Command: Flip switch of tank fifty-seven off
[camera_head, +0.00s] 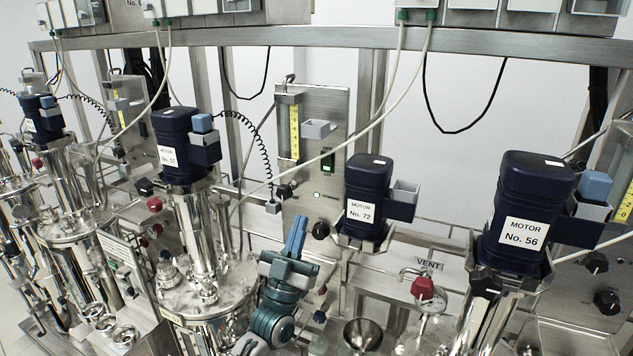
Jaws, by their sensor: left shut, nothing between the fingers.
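A dark blue motor (172,140) sits on a steel tank at centre left; its label looks like No. 57, though the last digit is hard to read. I cannot tell from labels which tank this panel serves. My left gripper (297,230), teal with blue fingers, is shut and empty, pointing up below the panel and apart from the switch. My right gripper is not in view.
Motor No. 72 (368,195) and motor No. 56 (526,215) stand to the right. A red-capped VENT valve (422,288) and a steel funnel (362,334) are at lower right. A pale cable and a coiled black cord (268,160) hang near the panel.

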